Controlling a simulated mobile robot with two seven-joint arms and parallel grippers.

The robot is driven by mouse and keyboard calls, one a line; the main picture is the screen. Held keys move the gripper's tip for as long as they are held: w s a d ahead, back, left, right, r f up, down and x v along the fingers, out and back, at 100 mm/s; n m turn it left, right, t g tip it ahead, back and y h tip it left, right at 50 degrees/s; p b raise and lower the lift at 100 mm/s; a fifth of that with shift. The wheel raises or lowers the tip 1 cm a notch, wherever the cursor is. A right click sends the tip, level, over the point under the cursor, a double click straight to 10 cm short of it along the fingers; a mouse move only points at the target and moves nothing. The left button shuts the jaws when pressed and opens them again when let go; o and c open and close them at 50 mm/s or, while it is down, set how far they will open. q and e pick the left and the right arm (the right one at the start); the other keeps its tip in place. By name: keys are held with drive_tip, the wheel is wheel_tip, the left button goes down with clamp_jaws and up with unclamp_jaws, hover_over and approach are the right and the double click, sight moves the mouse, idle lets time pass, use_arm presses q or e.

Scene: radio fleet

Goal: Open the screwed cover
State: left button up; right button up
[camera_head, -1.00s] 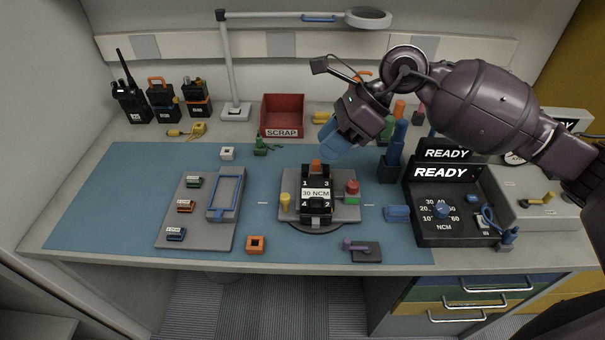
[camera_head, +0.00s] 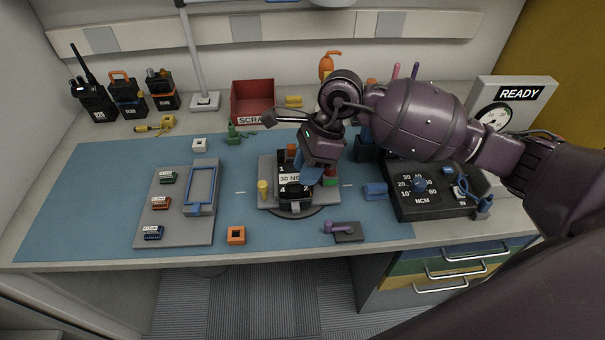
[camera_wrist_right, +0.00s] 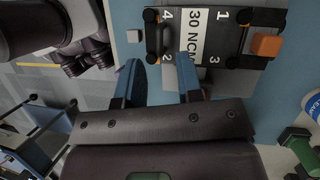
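The dark cover block (camera_head: 289,178) has a white "30 NCM" label and corner numbers. It sits on a grey fixture (camera_head: 266,190) at the middle of the blue mat; its label also shows in the right wrist view (camera_wrist_right: 197,35). An orange block (camera_wrist_right: 266,43) is at one end. My right gripper (camera_head: 308,183) points down over the right side of the cover and hides part of it. In the right wrist view its blue fingers (camera_wrist_right: 160,68) are apart with nothing clearly held between them. Contact with the cover cannot be told. My left gripper is not in view.
A yellow knob (camera_head: 263,189) and a red-topped green button (camera_head: 330,176) flank the cover. A torque unit (camera_head: 428,206) stands right, a grey tray (camera_head: 150,222) left, a red scrap bin (camera_head: 253,101) behind. Mat space between tray and fixture is mostly clear.

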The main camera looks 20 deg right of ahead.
drive_tip(key=shift+x, duration=1.05)
drive_tip(key=shift+c, duration=0.4)
clamp_jaws()
